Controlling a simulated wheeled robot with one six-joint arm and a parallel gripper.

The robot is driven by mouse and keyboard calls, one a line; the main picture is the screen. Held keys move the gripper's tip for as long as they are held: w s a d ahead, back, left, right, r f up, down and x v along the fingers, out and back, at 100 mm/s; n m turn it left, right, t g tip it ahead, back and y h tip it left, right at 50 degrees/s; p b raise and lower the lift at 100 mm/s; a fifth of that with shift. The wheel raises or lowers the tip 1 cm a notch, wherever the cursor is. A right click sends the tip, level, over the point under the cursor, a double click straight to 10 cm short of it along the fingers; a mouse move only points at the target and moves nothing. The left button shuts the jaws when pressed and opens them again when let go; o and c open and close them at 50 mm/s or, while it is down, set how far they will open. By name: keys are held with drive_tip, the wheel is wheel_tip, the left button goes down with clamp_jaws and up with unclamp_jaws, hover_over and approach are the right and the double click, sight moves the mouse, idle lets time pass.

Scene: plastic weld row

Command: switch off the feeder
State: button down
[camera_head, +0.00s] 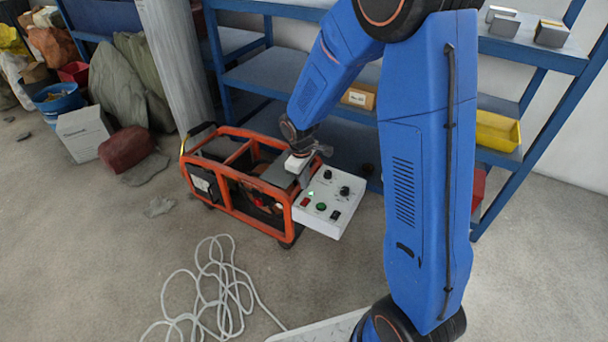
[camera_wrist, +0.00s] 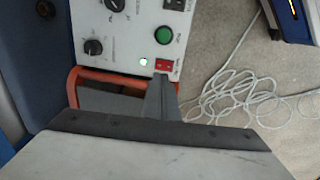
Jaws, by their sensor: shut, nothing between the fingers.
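The feeder appears to be the orange-framed machine (camera_head: 232,182) on the floor, with a white control panel (camera_head: 316,218) on its right side. The panel has a red rocker switch (camera_head: 305,202), a lit green lamp (camera_head: 311,193), a green button (camera_head: 320,206), a black switch (camera_head: 335,215) and black knobs. In the wrist view, my gripper (camera_wrist: 158,80) is shut and empty. Its tip is just below the red switch (camera_wrist: 164,66) in the picture; I cannot tell whether they touch. The lamp (camera_wrist: 143,62) glows left of the switch. My gripper (camera_head: 305,177) is partly hidden in the head view.
A pale cable (camera_head: 210,290) lies coiled on the floor in front of the machine. Blue shelving (camera_head: 265,75) stands close behind it. Sacks (camera_head: 145,75), a white box (camera_head: 84,133) and a blue bucket (camera_head: 58,101) are at left. The floor at front left is clear.

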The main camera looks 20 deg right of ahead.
sight(306, 199)
drive_tip(key=f, duration=0.7)
drive_tip(key=shift+w+d+f, duration=0.25)
drive_tip(key=shift+w+d, duration=0.05)
drive_tip(key=shift+f, duration=0.15)
